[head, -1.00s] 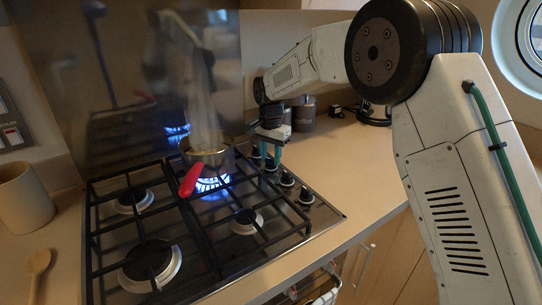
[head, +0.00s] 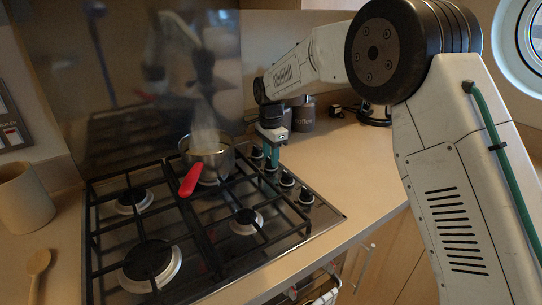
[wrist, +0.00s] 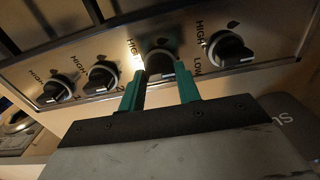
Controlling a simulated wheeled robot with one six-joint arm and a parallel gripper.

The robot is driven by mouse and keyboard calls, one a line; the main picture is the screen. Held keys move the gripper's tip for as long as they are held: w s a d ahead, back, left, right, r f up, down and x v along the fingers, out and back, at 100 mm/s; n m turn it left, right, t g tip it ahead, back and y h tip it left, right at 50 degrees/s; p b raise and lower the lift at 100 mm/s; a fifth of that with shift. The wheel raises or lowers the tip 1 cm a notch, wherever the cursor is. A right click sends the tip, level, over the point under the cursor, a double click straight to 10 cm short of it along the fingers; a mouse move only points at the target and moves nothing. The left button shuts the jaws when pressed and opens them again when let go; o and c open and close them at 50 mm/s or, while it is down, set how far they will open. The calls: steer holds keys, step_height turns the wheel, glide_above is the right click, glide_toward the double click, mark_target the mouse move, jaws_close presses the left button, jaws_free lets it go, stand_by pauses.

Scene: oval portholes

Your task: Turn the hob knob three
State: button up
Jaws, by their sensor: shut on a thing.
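A row of black hob knobs runs along the right side of the gas hob (head: 262,262). My gripper (head: 271,163) points down at this row, with its teal fingers shut on one knob. In the wrist view the fingers (wrist: 159,72) sit on both sides of the third knob from the left (wrist: 160,60). The knob to its left (wrist: 103,77) has a 2 beside it; the held knob's own number is hidden. A steel pan (head: 207,150) with a red handle (head: 191,179) stands on the back right burner, and no flame shows under it.
Free knobs (head: 287,179) stand close to my gripper on the hob's edge. Dark canisters (head: 304,114) stand behind it. A beige crock (head: 24,197) and wooden spoon (head: 38,263) are at the left. The worktop (head: 345,180) right of the hob is clear.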

steer(key=o, duration=1)
step_height(320, 180, up, 8)
steer(key=shift+f, duration=0.1)
steer(key=shift+n, duration=0.3)
